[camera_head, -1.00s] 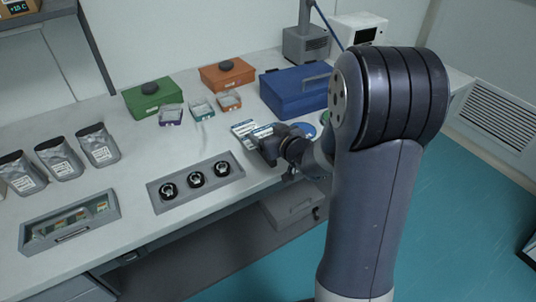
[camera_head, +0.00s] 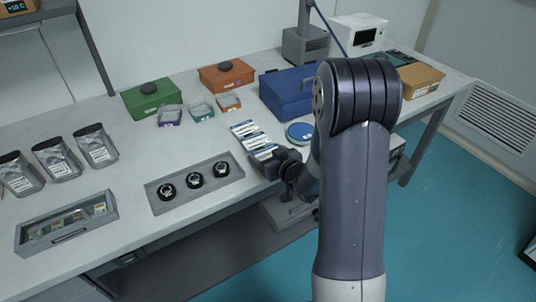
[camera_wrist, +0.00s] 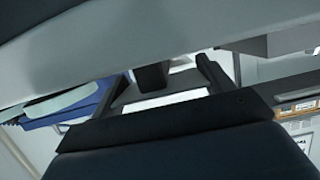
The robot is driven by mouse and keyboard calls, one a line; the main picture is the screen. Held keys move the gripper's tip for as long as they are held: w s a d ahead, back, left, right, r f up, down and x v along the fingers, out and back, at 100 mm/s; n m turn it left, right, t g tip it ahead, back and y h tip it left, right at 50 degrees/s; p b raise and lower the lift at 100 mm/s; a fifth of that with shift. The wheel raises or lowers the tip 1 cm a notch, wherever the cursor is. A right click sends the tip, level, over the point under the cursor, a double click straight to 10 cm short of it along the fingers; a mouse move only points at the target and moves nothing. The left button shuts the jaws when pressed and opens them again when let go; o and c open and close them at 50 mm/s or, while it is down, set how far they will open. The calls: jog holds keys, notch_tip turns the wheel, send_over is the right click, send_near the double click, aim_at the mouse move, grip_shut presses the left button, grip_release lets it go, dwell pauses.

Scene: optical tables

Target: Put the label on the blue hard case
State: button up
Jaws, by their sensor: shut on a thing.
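The blue hard case (camera_head: 286,97) stands closed towards the back of the table, partly behind my arm. White labels with blue bands (camera_head: 246,132) lie on the table in front of it. My gripper (camera_head: 267,166) is at the table's front edge, just below these labels in the picture and apart from the case. In the wrist view my gripper (camera_wrist: 166,84) is shut on a thin white piece (camera_wrist: 170,100), which looks like a label. Its print is hidden, and much of that view is blocked by dark and grey parts.
A round blue item (camera_head: 299,132) lies between the labels and my arm. A grey tray with black round pieces (camera_head: 168,207) is to the left. Green (camera_head: 150,101) and orange (camera_head: 226,77) boxes stand behind small open containers. A cardboard-coloured box (camera_head: 420,80) stands right.

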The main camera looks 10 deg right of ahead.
jog(key=shift+f+b, duration=0.25)
jog(key=shift+b, duration=0.05)
jog(key=o, duration=0.9)
jog(key=shift+o, duration=0.2)
jog(key=shift+r+p, duration=0.1)
jog(key=shift+p, duration=0.3)
